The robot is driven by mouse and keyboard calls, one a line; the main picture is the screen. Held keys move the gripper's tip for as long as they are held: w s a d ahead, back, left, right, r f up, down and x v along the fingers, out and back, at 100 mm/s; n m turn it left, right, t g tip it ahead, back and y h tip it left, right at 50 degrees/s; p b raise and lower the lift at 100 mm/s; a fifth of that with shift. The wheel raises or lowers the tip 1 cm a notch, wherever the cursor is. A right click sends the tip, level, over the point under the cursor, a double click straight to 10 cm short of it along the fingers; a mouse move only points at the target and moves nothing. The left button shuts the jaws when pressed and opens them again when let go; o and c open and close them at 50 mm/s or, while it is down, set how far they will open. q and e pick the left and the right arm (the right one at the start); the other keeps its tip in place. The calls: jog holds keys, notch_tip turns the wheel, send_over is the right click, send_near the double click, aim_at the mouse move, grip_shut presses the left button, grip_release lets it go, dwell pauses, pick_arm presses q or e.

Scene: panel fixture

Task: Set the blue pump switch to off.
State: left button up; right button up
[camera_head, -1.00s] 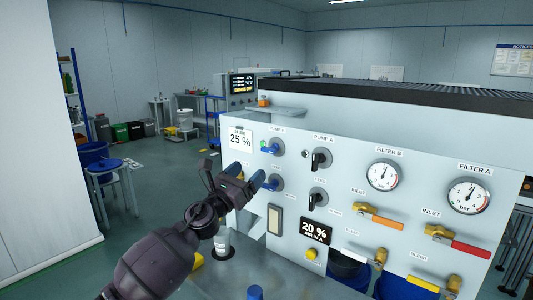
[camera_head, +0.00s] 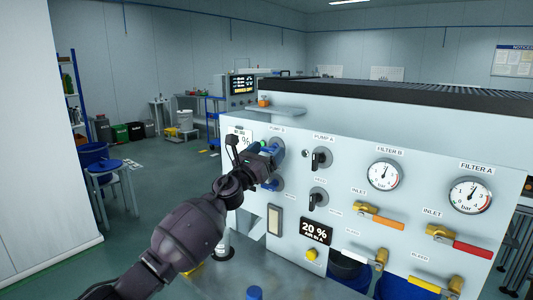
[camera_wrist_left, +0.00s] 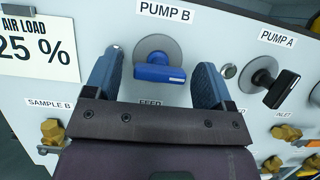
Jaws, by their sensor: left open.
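The blue pump switch (camera_wrist_left: 158,73) is a blue bar handle on a round grey plate under the PUMP B label. In the left wrist view its handle lies roughly level. In the head view the switch (camera_head: 277,147) is partly covered by my gripper. My left gripper (camera_wrist_left: 160,68) is open, with one finger on each side of the handle and a visible gap to both. In the head view my left gripper (camera_head: 267,154) is at the panel's upper left. My right gripper is not in view.
The black PUMP A switch (camera_wrist_left: 282,89) is right of the blue one. A second blue knob (camera_head: 275,184) sits below, near my gripper. The AIR LOAD card (camera_wrist_left: 38,47) is to the left. Gauges and valve levers fill the panel's right side.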

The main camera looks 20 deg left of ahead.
pick_arm(q)
jog(key=c, duration=0.9)
jog(key=shift+c, duration=0.2)
